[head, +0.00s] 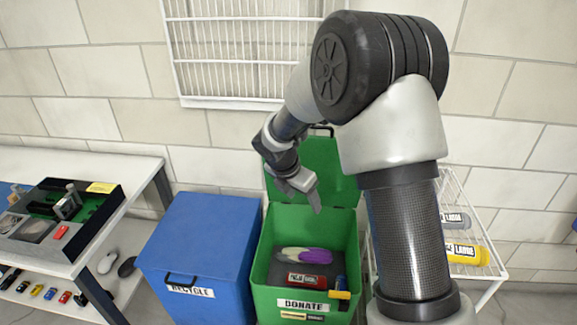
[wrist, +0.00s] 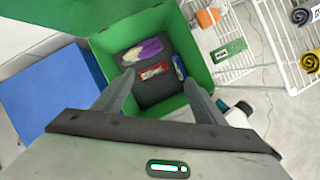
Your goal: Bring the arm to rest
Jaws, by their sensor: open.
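My gripper (head: 298,190) hangs in the air above the open green donate bin (head: 345,243). In the wrist view my gripper (wrist: 162,103) shows its two fingers spread apart with nothing between them, pointing toward the bin (wrist: 103,65). My arm is bent, with its elbow high at the right of the head view. Inside the bin lie a purple and white item (head: 305,255), a red item (head: 308,280) and a blue and yellow item (head: 341,288), apart from my fingers.
A closed blue recycle bin (head: 200,245) stands left of the green bin. A white table (head: 85,165) with a tray stands at far left. A white wire rack (head: 492,258) with a yellow rolled item (head: 467,254) stands at right. A wire grid (head: 240,60) hangs on the wall.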

